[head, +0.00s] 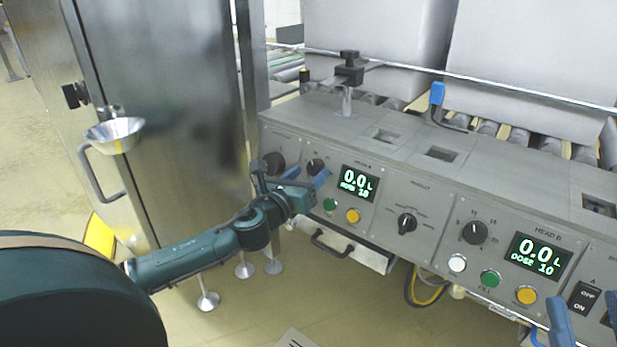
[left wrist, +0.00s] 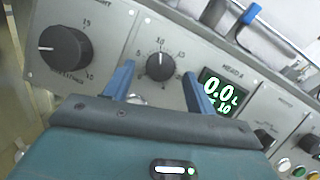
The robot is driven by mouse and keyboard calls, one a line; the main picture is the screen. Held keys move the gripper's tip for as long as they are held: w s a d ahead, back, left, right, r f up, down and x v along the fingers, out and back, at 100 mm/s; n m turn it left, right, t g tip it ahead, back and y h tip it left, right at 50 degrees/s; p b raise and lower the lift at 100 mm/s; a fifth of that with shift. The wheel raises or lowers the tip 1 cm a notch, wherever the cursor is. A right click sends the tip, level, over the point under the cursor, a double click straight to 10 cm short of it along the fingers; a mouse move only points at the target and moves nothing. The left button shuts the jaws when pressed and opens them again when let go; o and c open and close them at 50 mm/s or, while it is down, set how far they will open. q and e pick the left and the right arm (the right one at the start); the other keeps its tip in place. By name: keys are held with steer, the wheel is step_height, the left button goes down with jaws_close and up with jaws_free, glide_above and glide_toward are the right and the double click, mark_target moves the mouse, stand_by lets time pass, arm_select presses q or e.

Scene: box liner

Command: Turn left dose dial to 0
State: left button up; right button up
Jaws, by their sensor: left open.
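The left dose dial (head: 316,166) is a small black knob on the front panel, left of the HEAD A display (head: 359,184), which reads 0.0 L and DOSE 10. In the left wrist view the dial (left wrist: 160,66) has its white mark pointing up near the 10. My left gripper (head: 306,177) is open in front of this dial. In the wrist view its blue fingers (left wrist: 158,86) stand apart, one toward each side of the dial, just below it, with no grip on it. My right gripper (head: 584,304) shows partly at the bottom right, its fingers apart.
A larger black dial (left wrist: 66,50) sits left of the dose dial. Green (head: 330,204) and yellow (head: 352,216) buttons lie below the display. A black selector knob (head: 406,224) and the HEAD B dial (head: 474,232) are further right. A steel cabinet (head: 190,110) stands at left.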

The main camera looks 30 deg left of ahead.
arm_select(q)
steer(key=shift+w, duration=0.55)
arm_select(e)
steer(key=shift+s+r+n+y, duration=0.1)
steer(key=shift+r+n+y, duration=0.2)
steer(key=shift+r+n, duration=0.15)
arm_select(q)
steer(key=shift+c, duration=0.6)
steer(key=c, duration=0.9)
steer(key=shift+o, duration=0.2)
steer(key=shift+r, duration=0.1)
arm_select(e)
steer(key=shift+f, duration=0.1)
arm_select(q)
steer(key=shift+r+n+p, duration=0.1)
steer(key=shift+n+p, duration=0.3)
steer(key=shift+p, duration=0.15)
arm_select(e)
steer(key=shift+m, duration=0.45)
